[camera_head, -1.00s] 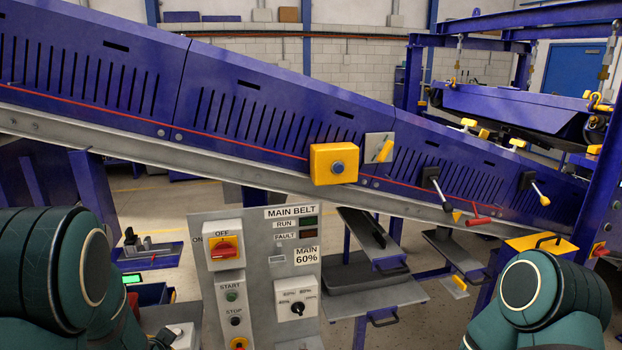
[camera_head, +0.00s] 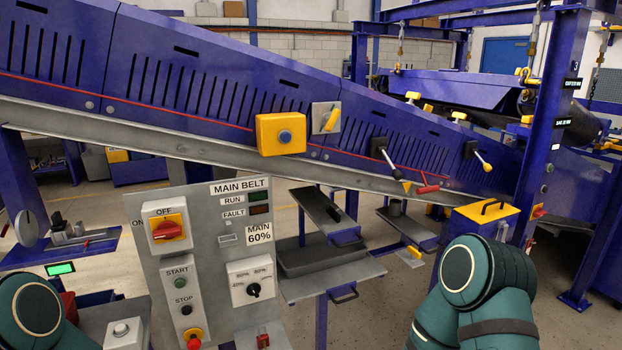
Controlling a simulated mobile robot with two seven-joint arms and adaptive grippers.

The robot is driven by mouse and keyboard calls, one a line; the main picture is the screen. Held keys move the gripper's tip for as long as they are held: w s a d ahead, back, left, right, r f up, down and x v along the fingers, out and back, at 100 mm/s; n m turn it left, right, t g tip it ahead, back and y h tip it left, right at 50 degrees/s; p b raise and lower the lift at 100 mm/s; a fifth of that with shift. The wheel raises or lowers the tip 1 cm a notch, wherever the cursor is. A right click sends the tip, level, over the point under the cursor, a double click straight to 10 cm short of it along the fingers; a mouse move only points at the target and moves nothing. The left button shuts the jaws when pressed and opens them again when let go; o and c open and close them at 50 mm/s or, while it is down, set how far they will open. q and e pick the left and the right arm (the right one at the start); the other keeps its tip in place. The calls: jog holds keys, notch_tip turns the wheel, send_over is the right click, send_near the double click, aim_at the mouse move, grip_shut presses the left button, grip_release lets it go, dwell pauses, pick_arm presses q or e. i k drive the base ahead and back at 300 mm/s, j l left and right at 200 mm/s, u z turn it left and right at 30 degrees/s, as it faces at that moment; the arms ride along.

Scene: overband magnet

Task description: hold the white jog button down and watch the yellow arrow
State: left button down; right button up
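A pale box with a round white button (camera_head: 121,328) sits low at the left, beside the grey control panel (camera_head: 170,250); it looks like the jog button. Nothing of mine is seen touching it. A yellow pointer-like piece (camera_head: 331,120) sits on a grey plate on the purple conveyor side. A small yellow pointed piece (camera_head: 403,185) shows lower right of it; I cannot tell which is the arrow. Only rounded teal links of my arms show, at the lower left and lower right. Both grippers are out of view.
The panel carries a red rotary switch (camera_head: 167,228), START and STOP buttons, a red-on-yellow button (camera_head: 193,338) and a MAIN 60% label. Grey shelves (camera_head: 335,278) stand right of the panel.

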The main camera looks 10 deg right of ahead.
aim_at(122, 328)
jog(key=i+j+u, duration=0.15)
jog(key=j, duration=0.2)
jog(key=j+u, duration=0.15)
jog(key=j, duration=0.25)
jog(key=i+j+u, duration=0.15)
jog(key=j, duration=0.2)
jog(key=z, duration=1.25)
